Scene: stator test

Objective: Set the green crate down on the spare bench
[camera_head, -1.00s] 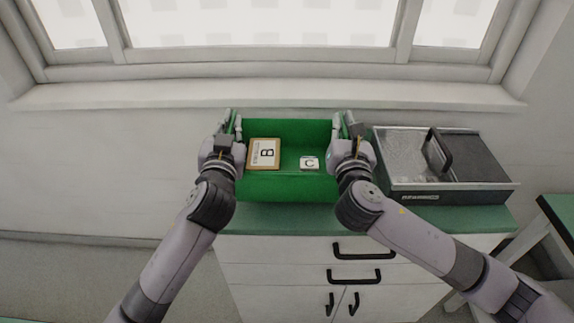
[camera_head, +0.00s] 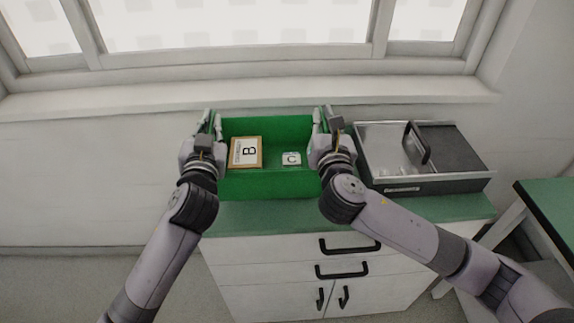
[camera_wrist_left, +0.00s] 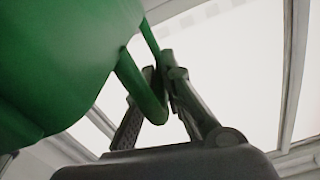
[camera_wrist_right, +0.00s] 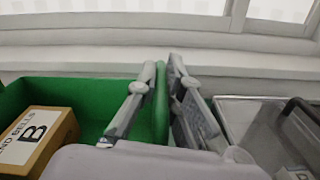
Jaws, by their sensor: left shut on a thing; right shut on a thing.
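The green crate (camera_head: 265,185) is held between my two grippers in the head view, in front of the window wall. It holds a box marked B (camera_head: 245,152) and a small white item marked C (camera_head: 291,159). My left gripper (camera_head: 207,122) is shut on the crate's left wall, and the left wrist view shows its fingers around the green rim (camera_wrist_left: 140,92). My right gripper (camera_head: 322,120) is shut on the right wall, which shows between its fingers in the right wrist view (camera_wrist_right: 160,100). A green-topped bench (camera_head: 270,218) is below the crate; I cannot tell whether they touch.
A metal-edged tray unit with a dark cover (camera_head: 450,150) stands on the bench top, close to the right of my right gripper. Another green-topped table (camera_head: 550,205) is at the right edge. A window sill (camera_head: 250,102) runs behind the crate.

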